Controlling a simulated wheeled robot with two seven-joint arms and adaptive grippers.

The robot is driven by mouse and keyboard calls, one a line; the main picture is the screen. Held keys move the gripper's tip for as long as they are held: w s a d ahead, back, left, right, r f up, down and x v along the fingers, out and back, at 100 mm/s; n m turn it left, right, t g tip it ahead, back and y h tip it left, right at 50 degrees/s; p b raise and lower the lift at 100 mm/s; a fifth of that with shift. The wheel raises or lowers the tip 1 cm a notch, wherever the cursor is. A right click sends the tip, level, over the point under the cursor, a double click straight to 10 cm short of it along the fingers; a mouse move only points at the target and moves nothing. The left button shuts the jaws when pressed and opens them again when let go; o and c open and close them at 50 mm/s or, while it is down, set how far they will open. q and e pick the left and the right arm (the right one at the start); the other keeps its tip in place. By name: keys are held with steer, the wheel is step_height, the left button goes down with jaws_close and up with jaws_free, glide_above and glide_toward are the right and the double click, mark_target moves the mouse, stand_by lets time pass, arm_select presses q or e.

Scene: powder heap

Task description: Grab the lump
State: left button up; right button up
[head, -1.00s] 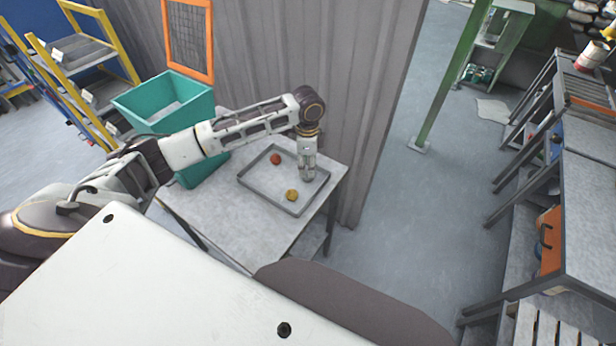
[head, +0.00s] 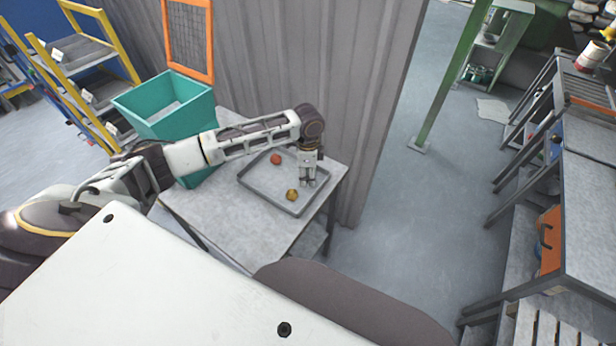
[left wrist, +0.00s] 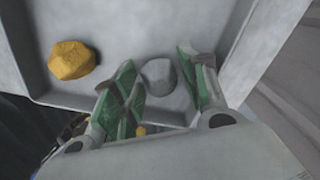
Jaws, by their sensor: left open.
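A grey lump (left wrist: 158,76) lies in a shallow grey tray (head: 262,201). In the left wrist view it sits between the two green-padded fingers of my left gripper (left wrist: 157,66), which is open. I cannot tell whether either finger touches it. In the head view my left gripper (head: 307,184) points down over the tray's right side and I cannot make out the grey lump there. A yellow lump (head: 292,195) lies near the tray's front corner, left of the gripper; it also shows in the left wrist view (left wrist: 73,60). A red lump (head: 276,159) lies towards the back. My right gripper is out of view.
The tray stands on a grey table (head: 212,214). A teal bin (head: 165,122) stands at the back left of the table. A corrugated wall (head: 345,100) rises close behind. The tray's raised rim is close to the fingers.

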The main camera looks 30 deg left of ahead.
arm_select(q)
steer(key=shift+c, duration=1.2)
steer(key=c, duration=0.5)
steer(key=shift+c, duration=0.3)
steer(key=shift+r, duration=1)
step_height(320, 180, up, 8)
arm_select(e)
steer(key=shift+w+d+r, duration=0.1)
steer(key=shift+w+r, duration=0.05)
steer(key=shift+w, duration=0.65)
